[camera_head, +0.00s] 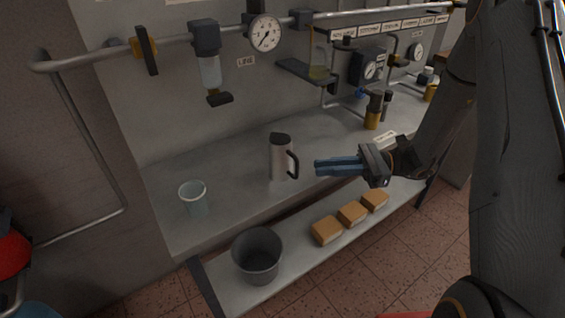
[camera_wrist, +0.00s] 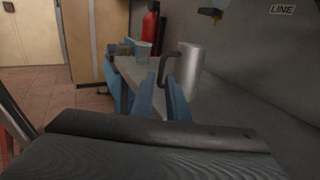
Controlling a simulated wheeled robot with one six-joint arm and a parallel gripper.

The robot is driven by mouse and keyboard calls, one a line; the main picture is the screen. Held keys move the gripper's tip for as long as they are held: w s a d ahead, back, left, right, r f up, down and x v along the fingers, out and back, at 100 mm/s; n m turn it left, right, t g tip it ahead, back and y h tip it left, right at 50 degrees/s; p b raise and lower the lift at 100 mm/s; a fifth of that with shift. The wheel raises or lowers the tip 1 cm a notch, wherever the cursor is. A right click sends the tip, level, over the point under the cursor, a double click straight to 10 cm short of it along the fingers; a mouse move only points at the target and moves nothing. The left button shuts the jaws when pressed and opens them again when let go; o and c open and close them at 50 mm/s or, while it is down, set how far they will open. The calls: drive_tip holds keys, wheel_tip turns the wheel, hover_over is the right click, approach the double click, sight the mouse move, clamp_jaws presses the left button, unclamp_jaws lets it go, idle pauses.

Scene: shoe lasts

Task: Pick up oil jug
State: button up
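The oil jug (camera_head: 281,158) is a metallic cylinder with a dark lid and a dark handle on its right side. It stands upright on the grey bench in the head view. In the wrist view the jug (camera_wrist: 191,70) stands ahead, with its dark handle facing my gripper, partly behind the fingers. My gripper (camera_head: 318,167) is just right of the handle and points left at it. Its two blue fingers (camera_wrist: 161,101) are apart in the wrist view, with a gap between them. Whether the fingertips reach around the handle is unclear. The jug still rests on the bench.
A translucent cup (camera_head: 193,197) stands left on the bench (camera_head: 235,212). A grey bucket (camera_head: 257,256) and several tan blocks (camera_head: 352,214) sit on the lower shelf. Pipes and gauges (camera_head: 265,34) line the wall behind. A red cylinder (camera_wrist: 150,27) stands beyond the bench's far end.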

sight(285, 161)
drive_tip(key=a+p, duration=0.2)
drive_tip(key=a, duration=0.4)
drive_tip(key=shift+a+p, duration=0.35)
drive_tip(key=shift+p, duration=0.05)
drive_tip(key=a+p, duration=0.2)
drive_tip(key=a, duration=0.2)
drive_tip(key=shift+s+a+r+p, duration=0.2)
drive_tip(key=shift+s+r+p, duration=0.1)
drive_tip(key=shift+r+p, duration=0.1)
drive_tip(key=shift+a+f, duration=0.15)
drive_tip(key=shift+a, duration=0.2)
clamp_jaws()
drive_tip(key=shift+w+r, duration=0.1)
drive_tip(key=shift+r, duration=0.1)
